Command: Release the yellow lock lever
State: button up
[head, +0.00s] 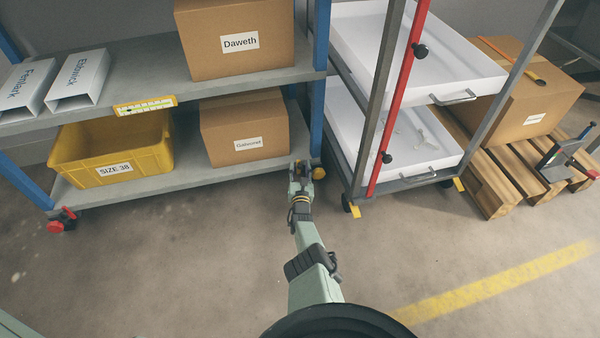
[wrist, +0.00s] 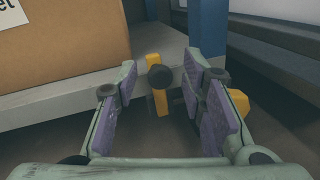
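A yellow lock lever (wrist: 154,66) with a dark round knob (wrist: 160,77) stands at the shelf's front corner in the wrist view. My gripper (wrist: 164,90) is open, with its purple-padded fingers spread to either side of the lever. I see no clear contact between the pads and the lever. In the head view my gripper (head: 301,168) is low beside the shelf's blue front right post and covers most of this spot. Another yellow part (head: 319,173) shows just right of the gripper there.
The grey shelf (head: 190,178) holds a yellow SIZE 38 bin (head: 75,160) and a cardboard box (head: 247,122) near the gripper. A trolley with white trays (head: 420,70) stands close on the right. A red caster part (head: 55,227) is at the shelf's left foot. The front floor is clear.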

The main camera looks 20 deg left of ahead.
jog(key=shift+w+a+r, duration=0.1)
jog(key=shift+w+a, duration=0.05)
jog(key=shift+w, duration=0.15)
jog(key=shift+c, duration=0.3)
grip_shut()
dwell(0.4)
